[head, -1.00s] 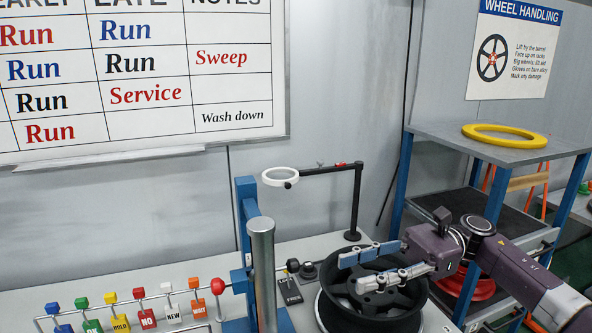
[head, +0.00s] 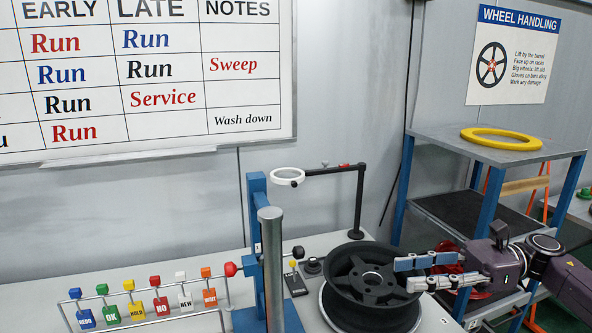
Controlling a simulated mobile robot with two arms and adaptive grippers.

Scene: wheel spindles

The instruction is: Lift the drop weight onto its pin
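A blue upright stand (head: 257,222) rises left of the wheel, with a tall grey cylinder (head: 271,255) in front of it. I cannot tell which part is the drop weight, and no pin is clearly seen. A red ball knob (head: 231,269) sticks out left of the stand and a black ball knob (head: 298,252) sits on its right. My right gripper (head: 411,274) is open, its fingers pointing left at the right edge of the dark wheel, with nothing seen between them. It is well right of the stand. My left gripper is not in view.
The dark spoked wheel (head: 368,279) lies face up over a silvery rim on the bench. Several coloured tags (head: 161,307) hang on a rack at left. A ring lamp (head: 287,177) hangs from a black arm. A yellow ring (head: 502,138) lies on the shelf at right.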

